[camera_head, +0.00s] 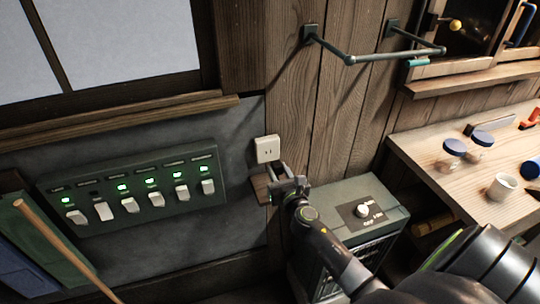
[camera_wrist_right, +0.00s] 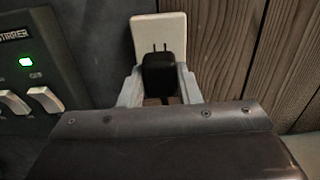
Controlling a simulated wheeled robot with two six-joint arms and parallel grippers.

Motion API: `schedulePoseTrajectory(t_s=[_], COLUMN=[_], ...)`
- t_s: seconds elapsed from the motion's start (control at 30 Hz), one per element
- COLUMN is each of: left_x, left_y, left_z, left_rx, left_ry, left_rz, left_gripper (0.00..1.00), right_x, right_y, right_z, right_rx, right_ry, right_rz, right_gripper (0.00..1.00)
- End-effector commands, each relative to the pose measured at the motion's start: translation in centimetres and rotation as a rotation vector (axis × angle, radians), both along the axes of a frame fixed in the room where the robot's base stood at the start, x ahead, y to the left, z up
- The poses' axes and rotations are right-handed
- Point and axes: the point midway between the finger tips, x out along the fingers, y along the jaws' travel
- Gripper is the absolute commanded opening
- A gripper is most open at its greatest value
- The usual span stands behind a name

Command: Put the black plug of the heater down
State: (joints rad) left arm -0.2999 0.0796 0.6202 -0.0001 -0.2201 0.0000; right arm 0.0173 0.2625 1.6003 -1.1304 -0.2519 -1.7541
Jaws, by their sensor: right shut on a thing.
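The black plug (camera_wrist_right: 160,76) sits between the fingers of my right gripper (camera_wrist_right: 160,88) in the right wrist view, with its two prongs pointing up and showing. My right gripper is shut on it, and it also shows in the head view (camera_head: 279,177) just below the white wall socket (camera_head: 267,149). The prongs are out of the socket, which shows behind the plug in the wrist view (camera_wrist_right: 158,30). My left gripper is out of view.
A small wooden ledge (camera_head: 262,187) is on the wall below the socket. A green switch panel (camera_head: 135,188) with lit lamps is on the left. A workbench (camera_head: 447,182) with jars and a cup stands at right. A metal rail (camera_head: 398,55) juts from the wall above.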

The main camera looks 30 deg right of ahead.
Motion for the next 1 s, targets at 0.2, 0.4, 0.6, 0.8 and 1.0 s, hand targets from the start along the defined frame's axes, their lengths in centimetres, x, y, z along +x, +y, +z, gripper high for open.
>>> schedulePoseTrajectory(t_s=[0.2, 0.4, 0.6, 0.8, 1.0], left_x=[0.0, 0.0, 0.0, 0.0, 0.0], left_y=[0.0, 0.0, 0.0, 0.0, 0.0], left_z=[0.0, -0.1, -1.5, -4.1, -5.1], left_rx=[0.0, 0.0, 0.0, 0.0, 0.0], left_ry=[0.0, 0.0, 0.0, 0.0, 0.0], left_rz=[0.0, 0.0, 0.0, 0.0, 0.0], left_gripper=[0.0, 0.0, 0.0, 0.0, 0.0], right_x=[0.1, 2.1, 2.8, 2.8, 2.8], right_y=[0.0, -0.5, -0.7, -0.7, -0.7], right_z=[0.0, 1.1, -0.3, -3.6, -5.0], right_rx=[0.0, -0.001, 0.0, -0.001, -0.001], right_ry=[-0.001, -0.003, 0.001, 0.0, 0.0], right_rz=[0.0, 0.0, 0.0, 0.0, 0.001], right_gripper=[0.0, 0.0, 0.0, 0.0, 0.0])
